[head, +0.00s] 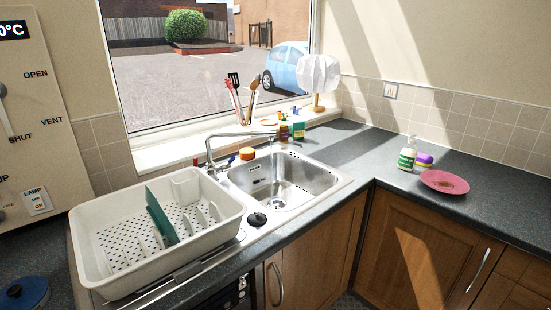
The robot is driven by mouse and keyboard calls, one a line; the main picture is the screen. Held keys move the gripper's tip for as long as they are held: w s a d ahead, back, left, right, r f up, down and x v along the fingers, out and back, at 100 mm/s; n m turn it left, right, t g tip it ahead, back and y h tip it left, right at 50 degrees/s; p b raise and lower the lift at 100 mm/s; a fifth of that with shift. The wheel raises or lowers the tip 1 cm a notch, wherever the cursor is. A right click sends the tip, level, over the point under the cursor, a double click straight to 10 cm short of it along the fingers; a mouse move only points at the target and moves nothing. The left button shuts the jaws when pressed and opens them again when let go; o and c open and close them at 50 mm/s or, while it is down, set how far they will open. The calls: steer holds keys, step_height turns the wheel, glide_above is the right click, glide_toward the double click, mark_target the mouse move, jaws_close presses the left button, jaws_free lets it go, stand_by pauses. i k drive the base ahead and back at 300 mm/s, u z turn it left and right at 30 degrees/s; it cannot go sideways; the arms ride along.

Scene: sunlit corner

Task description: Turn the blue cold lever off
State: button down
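The tap (209,152) stands at the back left of the steel sink (318,180), with its long spout reaching right over the basin. A small blue lever (232,159) shows at the right of the tap's base. A small red piece (196,161), which looks like the other lever, shows at its left. The blue lever's exact angle is too small to tell. My gripper is not in view.
A white dish rack (105,213) with a green plate (161,215) fills the counter left of the sink. An orange-topped item (247,153) stands close right of the blue lever. The right counter has free room.

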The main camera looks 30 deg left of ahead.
mark_target(226, 166)
steer(key=u, duration=0.05)
steer(key=i, duration=0.7)
steer(key=u, duration=0.75)
steer(key=i, duration=0.6)
steer(key=u, duration=0.6)
